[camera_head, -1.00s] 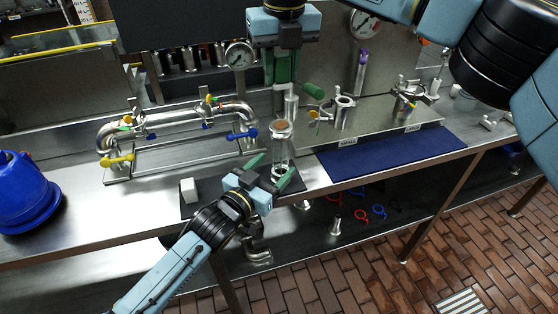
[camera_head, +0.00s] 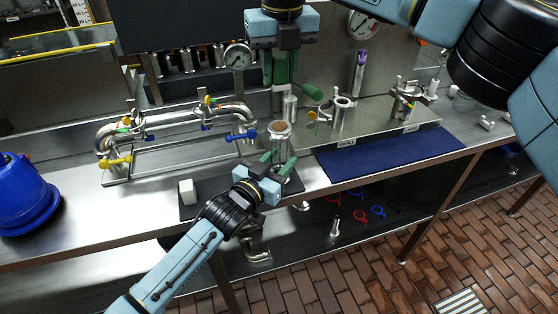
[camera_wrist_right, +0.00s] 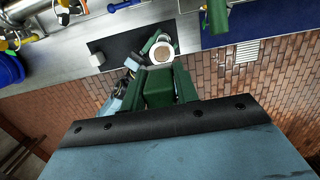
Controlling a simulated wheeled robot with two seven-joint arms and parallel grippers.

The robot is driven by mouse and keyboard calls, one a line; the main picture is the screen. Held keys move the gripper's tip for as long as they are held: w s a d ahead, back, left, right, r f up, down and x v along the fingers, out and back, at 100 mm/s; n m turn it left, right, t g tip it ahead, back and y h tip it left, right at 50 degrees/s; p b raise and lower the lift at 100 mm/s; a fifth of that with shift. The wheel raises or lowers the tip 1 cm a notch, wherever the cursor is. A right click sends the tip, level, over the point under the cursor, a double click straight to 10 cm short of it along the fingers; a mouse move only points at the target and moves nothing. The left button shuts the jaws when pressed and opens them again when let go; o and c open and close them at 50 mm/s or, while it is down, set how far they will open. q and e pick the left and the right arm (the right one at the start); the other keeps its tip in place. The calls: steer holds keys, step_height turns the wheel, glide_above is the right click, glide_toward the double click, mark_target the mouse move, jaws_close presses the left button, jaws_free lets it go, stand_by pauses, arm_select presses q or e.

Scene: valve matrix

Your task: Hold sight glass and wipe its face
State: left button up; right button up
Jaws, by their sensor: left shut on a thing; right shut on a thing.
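The sight glass (camera_head: 281,138) is an upright clear cylinder with a metal rim and a tan top, standing at the black mat's right end. In the right wrist view its round top (camera_wrist_right: 162,50) shows just beyond my right fingers. My left gripper (camera_head: 277,163) is shut on it, with green fingers on either side. My right gripper (camera_head: 283,82) hangs above and behind the glass, apart from it in the head view. A white block (camera_head: 187,192) lies on the mat's left side.
A pipe assembly (camera_head: 180,117) with yellow and blue handles stands left of the glass. A green cylinder (camera_head: 312,92) and metal fittings (camera_head: 340,112) are to the right. The blue mat (camera_head: 390,155) is clear. A blue container (camera_head: 22,190) stands at far left.

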arm_select(q)
steer(key=shift+c, duration=1.1)
arm_select(e)
steer(key=shift+s, duration=0.1)
